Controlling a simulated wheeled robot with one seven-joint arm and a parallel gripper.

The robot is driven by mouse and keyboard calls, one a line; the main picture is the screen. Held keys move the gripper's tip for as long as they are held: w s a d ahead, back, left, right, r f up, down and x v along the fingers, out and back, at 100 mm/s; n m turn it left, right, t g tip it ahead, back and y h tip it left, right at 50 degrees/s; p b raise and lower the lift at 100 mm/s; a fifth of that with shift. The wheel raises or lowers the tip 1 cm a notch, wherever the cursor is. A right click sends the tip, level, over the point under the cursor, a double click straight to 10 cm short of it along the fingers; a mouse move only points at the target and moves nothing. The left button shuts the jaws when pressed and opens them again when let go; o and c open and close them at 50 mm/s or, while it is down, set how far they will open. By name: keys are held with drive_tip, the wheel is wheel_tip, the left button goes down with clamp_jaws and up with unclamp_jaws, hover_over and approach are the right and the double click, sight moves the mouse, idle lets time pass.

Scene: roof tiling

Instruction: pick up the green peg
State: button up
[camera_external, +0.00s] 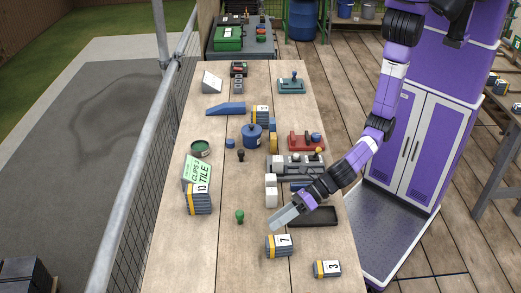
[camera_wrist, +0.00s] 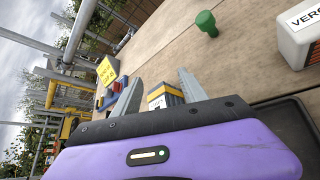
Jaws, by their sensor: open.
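The green peg (camera_external: 239,215) stands upright on the wooden table, near the middle of its front half. It also shows at the top of the wrist view (camera_wrist: 206,22), beyond and to the right of my fingers. My gripper (camera_external: 277,223) is to the right of the peg in the external view, apart from it and tilted down toward the table. In the wrist view my two fingers (camera_wrist: 159,76) are spread with nothing held between them. The peg is not between them.
Tile stacks marked 7 (camera_external: 279,245), 3 (camera_external: 326,268) and 13 (camera_external: 198,199) stand around the peg. White blocks (camera_external: 271,190) and a dark tray (camera_external: 313,216) lie near my gripper. A small dark peg (camera_external: 241,155) stands farther back. Bare table surrounds the green peg.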

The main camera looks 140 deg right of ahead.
sight(243, 217)
drive_tip(key=d+g+h, duration=0.1)
drive_tip(key=d, duration=0.1)
drive_tip(key=d+f+g+h+b, duration=0.1)
drive_tip(key=d, duration=0.2)
drive_tip(key=d+f+h, duration=0.1)
drive_tip(key=d+h, duration=0.1)
drive_tip(key=shift+w+d+f+g, duration=0.15)
drive_tip(key=shift+d+g, duration=0.05)
drive_tip(key=shift+g, duration=0.2)
drive_tip(key=shift+s+a+f+n+g+h+b, duration=0.15)
drive_tip(key=shift+s+f+n+h+b, duration=0.1)
drive_tip(key=shift+f+h+b, duration=0.15)
drive_tip(key=shift+s+d+f+n+g+h+b, duration=0.15)
drive_tip(key=shift+f+n+h+b, duration=0.15)
drive_tip(key=shift+f, duration=0.2)
drive_tip(key=shift+s+f+h, duration=0.2)
drive_tip(key=shift+s+h, duration=0.05)
drive_tip(key=shift+h, duration=0.05)
drive_tip(key=shift+d+g, duration=0.1)
drive_tip(key=shift+g, duration=0.2)
drive_tip(key=x, duration=0.7)
drive_tip(key=shift+w+d+r, duration=0.1)
drive_tip(key=shift+d, duration=0.2)
clamp_jaws()
